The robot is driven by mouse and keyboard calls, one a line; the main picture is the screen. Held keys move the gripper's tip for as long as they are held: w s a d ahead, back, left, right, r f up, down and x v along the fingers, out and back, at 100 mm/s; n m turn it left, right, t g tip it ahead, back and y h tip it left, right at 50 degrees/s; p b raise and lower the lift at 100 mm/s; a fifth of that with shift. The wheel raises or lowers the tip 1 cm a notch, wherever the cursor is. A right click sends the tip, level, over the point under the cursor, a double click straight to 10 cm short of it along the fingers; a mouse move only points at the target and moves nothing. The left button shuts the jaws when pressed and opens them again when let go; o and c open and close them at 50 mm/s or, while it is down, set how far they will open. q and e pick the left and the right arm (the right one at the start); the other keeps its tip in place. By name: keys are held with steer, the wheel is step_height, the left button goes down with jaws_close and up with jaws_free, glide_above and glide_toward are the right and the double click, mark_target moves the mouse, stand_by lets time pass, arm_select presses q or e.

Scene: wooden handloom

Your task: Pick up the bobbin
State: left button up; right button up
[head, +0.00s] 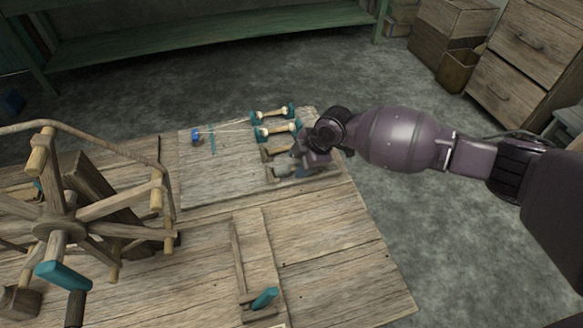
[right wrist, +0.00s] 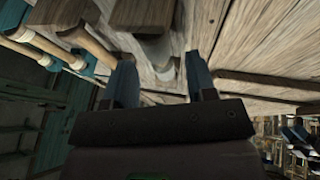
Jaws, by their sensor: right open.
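Several bobbins with pale shafts and teal ends lie in a row on the wooden table; two clear ones are the far bobbin (head: 272,115) and the one in front of it (head: 277,131). My right gripper (head: 288,164) is low over the near end of this row and hides part of it. In the right wrist view its two dark fingers (right wrist: 161,65) are apart. A pale cylindrical piece (right wrist: 152,45), perhaps a bobbin shaft, lies beyond and between the fingertips. Whether the fingers touch it I cannot tell. My left gripper is not in view.
A spoked wooden wheel with a teal handle (head: 63,274) stands at the left. A small blue object (head: 196,137) lies left of the bobbins. A wooden frame with a teal handle (head: 265,298) sits at the front. Clear table (head: 340,250) lies at the front right.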

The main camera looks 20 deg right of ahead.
steer(key=shift+x, duration=1.1)
steer(key=shift+d+r, duration=0.1)
steer(key=shift+r, duration=0.05)
jaws_close()
